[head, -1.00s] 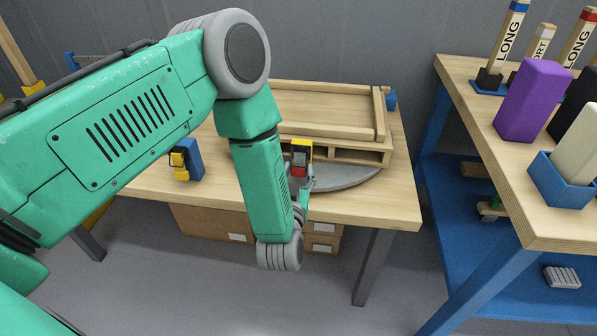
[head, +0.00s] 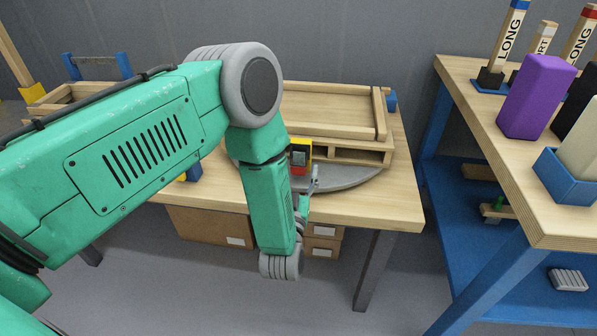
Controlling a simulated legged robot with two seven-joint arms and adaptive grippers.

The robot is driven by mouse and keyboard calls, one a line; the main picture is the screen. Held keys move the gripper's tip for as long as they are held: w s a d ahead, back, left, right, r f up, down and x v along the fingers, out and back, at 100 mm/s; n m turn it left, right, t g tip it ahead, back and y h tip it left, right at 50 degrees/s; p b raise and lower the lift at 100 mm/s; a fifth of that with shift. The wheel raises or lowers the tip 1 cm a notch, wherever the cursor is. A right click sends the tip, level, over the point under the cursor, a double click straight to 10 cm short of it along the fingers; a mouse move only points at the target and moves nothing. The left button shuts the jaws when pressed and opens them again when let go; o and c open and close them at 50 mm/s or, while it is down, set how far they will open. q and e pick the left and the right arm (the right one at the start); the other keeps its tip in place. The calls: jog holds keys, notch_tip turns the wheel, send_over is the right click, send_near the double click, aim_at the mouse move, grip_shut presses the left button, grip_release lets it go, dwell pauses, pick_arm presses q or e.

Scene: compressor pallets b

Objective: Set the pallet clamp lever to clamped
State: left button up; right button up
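The pallet (head: 346,147) is a wooden frame with raised rails on a grey round plate (head: 350,179) on the wooden table. At its front left corner is a small red, yellow and black fitting (head: 301,155), which looks like the clamp. My green arm partly covers it, and I cannot make out its lever position. My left gripper (head: 314,180) is just right of and below the fitting, close to the plate's front. It is small and partly hidden behind my forearm; its opening and any contact are unclear. My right gripper is out of view.
A blue block (head: 194,172) on the table's left is mostly hidden by my arm. Cardboard boxes (head: 211,226) sit under the table. A second bench (head: 543,222) on the right holds a purple block (head: 536,97), a blue tray (head: 565,178) and labelled posts. A gap separates the tables.

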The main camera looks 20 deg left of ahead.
pick_arm(q)
jog(key=v, duration=0.7)
jog(key=shift+s, duration=0.15)
jog(key=shift+f, duration=0.15)
dwell(0.5)
